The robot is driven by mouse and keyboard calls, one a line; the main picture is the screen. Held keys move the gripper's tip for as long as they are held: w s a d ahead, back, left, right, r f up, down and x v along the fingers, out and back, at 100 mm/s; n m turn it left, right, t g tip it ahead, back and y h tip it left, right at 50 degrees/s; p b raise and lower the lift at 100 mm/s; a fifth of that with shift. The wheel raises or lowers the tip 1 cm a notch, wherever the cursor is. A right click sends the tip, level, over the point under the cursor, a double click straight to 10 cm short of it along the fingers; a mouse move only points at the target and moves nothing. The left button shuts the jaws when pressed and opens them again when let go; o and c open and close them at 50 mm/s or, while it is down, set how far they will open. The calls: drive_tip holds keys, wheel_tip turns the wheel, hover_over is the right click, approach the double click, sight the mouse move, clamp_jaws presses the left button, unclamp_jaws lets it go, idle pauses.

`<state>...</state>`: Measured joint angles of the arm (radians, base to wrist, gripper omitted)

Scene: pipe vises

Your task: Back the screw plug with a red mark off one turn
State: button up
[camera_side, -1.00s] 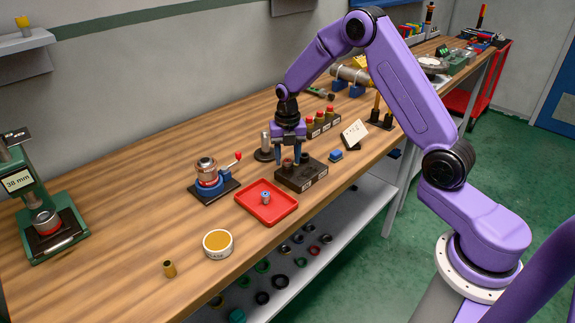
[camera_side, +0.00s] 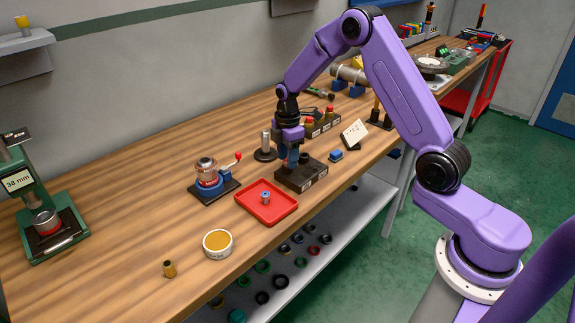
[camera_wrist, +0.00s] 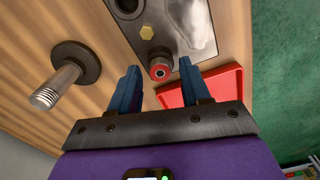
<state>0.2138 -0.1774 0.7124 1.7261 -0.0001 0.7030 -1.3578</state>
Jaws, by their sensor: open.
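My gripper (camera_wrist: 159,72) is open, with one finger to the left and one to the right of the plug in the wrist view, and a gap on both sides. In the side view my gripper (camera_side: 292,163) is over the block's left part and hides the plug. I cannot tell how far down the fingertips reach along the plug.
A threaded metal post (camera_wrist: 55,88) on a round dark base stands beside the block. A red tray (camera_side: 250,208) with a small part in it lies in front. A small vise (camera_side: 208,178) stands to the left, and a white card (camera_side: 354,134) to the right.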

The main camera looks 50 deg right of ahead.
drive_tip(key=m, duration=0.3)
drive_tip(key=shift+m, duration=0.3)
drive_tip(key=m, duration=0.4)
drive_tip(key=shift+m, duration=0.3)
drive_tip(key=m, duration=0.7)
clamp_jaws()
drive_tip(key=n, duration=0.4)
drive_tip(key=shift+n, duration=0.4)
drive_tip(key=shift+c, duration=1.4)
unclamp_jaws()
drive_tip(key=shift+n, duration=0.3)
drive_tip(key=o, duration=0.5)
drive_tip(key=shift+c, duration=0.2)
